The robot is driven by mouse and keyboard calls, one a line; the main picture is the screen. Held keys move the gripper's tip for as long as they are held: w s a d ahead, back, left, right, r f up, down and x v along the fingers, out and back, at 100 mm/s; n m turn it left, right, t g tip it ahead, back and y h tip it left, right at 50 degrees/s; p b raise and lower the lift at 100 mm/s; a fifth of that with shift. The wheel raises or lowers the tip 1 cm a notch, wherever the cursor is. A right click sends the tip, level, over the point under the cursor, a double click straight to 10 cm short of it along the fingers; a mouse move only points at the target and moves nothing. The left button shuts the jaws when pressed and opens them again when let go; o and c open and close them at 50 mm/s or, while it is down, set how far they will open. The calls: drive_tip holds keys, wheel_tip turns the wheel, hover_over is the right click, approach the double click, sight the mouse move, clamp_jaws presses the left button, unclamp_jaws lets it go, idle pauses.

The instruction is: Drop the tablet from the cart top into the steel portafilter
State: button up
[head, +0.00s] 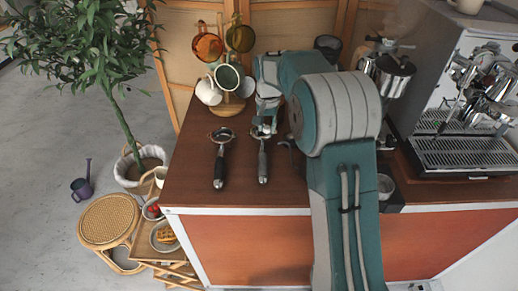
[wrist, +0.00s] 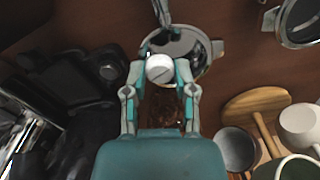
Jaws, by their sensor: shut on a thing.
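My gripper (wrist: 160,74) is shut on a small white round tablet (wrist: 160,68), held between its two fingertips in the wrist view. A shiny steel portafilter (wrist: 196,48) lies just beyond and below the tablet there, its basket partly hidden by the tablet and fingers. I cannot make out the tablet in the head view. The gap between tablet and basket is hard to judge.
A second portafilter (head: 221,136) lies to the left on the wooden cart top (head: 190,180). A cup tree with several cups (head: 228,78) stands behind. A grinder (head: 390,75) and espresso machine (head: 465,110) stand right. The cart's front left is clear.

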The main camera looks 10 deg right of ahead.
drive_tip(key=o, duration=0.8)
drive_tip(key=shift+d, duration=0.2)
drive_tip(key=shift+c, duration=0.2)
drive_tip(key=shift+a, duration=0.1)
wheel_tip(320, 180, up, 12)
